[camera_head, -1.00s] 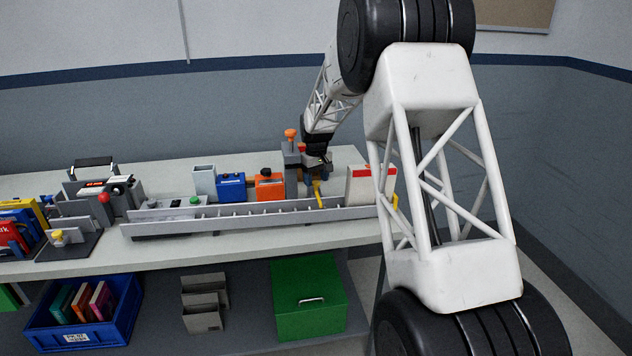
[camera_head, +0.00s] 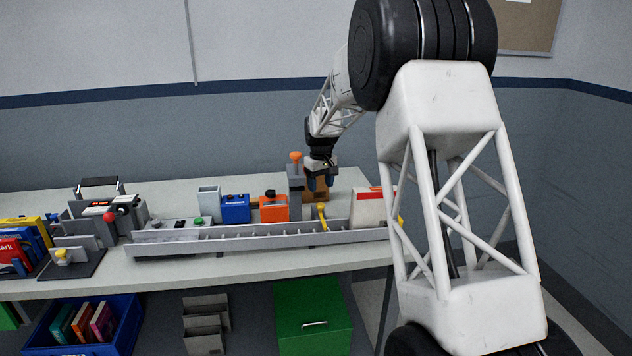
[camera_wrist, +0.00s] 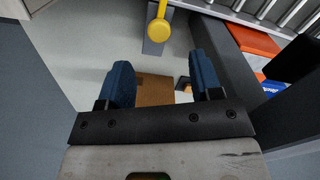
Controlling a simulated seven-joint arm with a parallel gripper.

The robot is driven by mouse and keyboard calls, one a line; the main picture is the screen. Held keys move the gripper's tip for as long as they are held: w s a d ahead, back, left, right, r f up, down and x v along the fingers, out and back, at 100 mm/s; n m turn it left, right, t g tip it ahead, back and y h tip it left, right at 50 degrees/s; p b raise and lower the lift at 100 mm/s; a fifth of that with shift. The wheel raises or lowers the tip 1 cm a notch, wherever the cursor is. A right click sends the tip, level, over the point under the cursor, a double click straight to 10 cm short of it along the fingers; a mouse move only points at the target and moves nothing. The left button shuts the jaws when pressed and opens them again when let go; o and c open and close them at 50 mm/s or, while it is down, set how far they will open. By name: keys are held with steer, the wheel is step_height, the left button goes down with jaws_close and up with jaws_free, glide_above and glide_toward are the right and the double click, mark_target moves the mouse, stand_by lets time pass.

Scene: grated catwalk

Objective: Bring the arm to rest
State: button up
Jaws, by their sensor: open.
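My gripper (camera_head: 320,182) is above the back right part of the bench (camera_head: 300,262), beside a grey post with an orange knob (camera_head: 295,170). In the wrist view its two blue fingers (camera_wrist: 162,85) stand apart with nothing held between them. A brown block (camera_head: 316,195) shows just below and behind the fingers; in the wrist view (camera_wrist: 153,90) it lies beyond the gap. I cannot tell how far below the fingertips it is.
A yellow-topped lever (camera_head: 322,212) and a long grey rail (camera_head: 260,236) lie in front of the gripper. A white box with a red stripe (camera_head: 369,208) stands to the right. Orange (camera_head: 273,207) and blue (camera_head: 236,208) boxes stand left. A green bin (camera_head: 313,318) is below.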

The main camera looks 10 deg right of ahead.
steer(key=shift+r, duration=0.1)
steer(key=shift+s+r, duration=0.35)
steer(key=shift+s, duration=0.1)
steer(key=s+r+m, duration=0.1)
steer(key=s+r, duration=0.3)
steer(key=s, duration=0.6)
steer(key=s+r+m+t, duration=0.1)
steer(key=s+r, duration=0.4)
steer(key=s, duration=0.5)
steer(key=s+r, duration=0.4)
steer(key=s, duration=0.6)
steer(key=s+f+m, duration=0.1)
steer(key=s+f, duration=0.1)
steer(key=s, duration=1.3)
steer(key=s+f+m+t, duration=0.1)
steer(key=s+f, duration=0.2)
steer(key=s, duration=1.2)
steer(key=shift+s+f+m+t, duration=0.15)
steer(key=shift+s+m+t, duration=0.15)
steer(key=shift+s+m, duration=0.1)
